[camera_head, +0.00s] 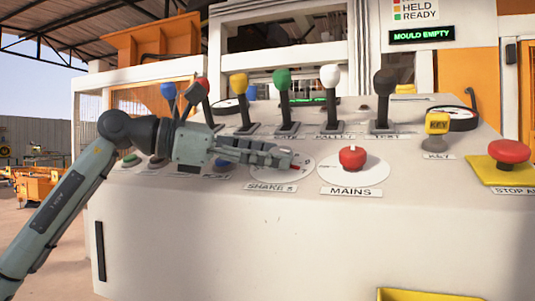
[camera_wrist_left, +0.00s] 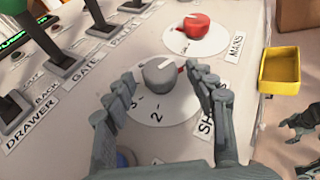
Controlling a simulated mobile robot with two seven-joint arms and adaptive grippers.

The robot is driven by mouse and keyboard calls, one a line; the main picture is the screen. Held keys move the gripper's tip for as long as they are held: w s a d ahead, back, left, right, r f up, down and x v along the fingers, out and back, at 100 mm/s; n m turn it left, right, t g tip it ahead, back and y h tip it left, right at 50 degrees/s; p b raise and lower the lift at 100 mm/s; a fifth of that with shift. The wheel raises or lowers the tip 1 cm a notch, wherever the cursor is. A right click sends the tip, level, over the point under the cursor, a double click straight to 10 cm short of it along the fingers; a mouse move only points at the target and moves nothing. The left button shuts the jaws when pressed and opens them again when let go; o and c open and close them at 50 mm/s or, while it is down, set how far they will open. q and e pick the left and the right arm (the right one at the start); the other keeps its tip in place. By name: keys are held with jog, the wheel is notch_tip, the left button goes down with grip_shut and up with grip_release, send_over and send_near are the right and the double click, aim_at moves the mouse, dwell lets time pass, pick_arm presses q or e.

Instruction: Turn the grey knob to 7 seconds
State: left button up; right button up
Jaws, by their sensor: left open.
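The grey knob (camera_wrist_left: 158,76) sits on a round white dial (camera_wrist_left: 150,105) in the left wrist view, above the SHAKE label. Digits 2 and 3 show on the dial; the other digits are hidden or too small to read. A short white line on the knob points up and right, close to a red mark on the dial. My left gripper (camera_head: 288,160) is open, with one finger on each side of the knob; contact cannot be told. In the head view its fingers hide the knob over the dial (camera_head: 262,184). Part of my right gripper (camera_wrist_left: 302,128) shows at the wrist view's right edge.
The red MAINS knob (camera_head: 352,157) is just right of the dial. Several levers stand behind, including a green-topped one (camera_head: 282,82). A yellow key (camera_head: 437,124) and red stop button (camera_head: 509,151) are farther right. A yellow bin (camera_head: 430,295) sits low in front.

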pick_arm(q)
jog(key=v, duration=1.2)
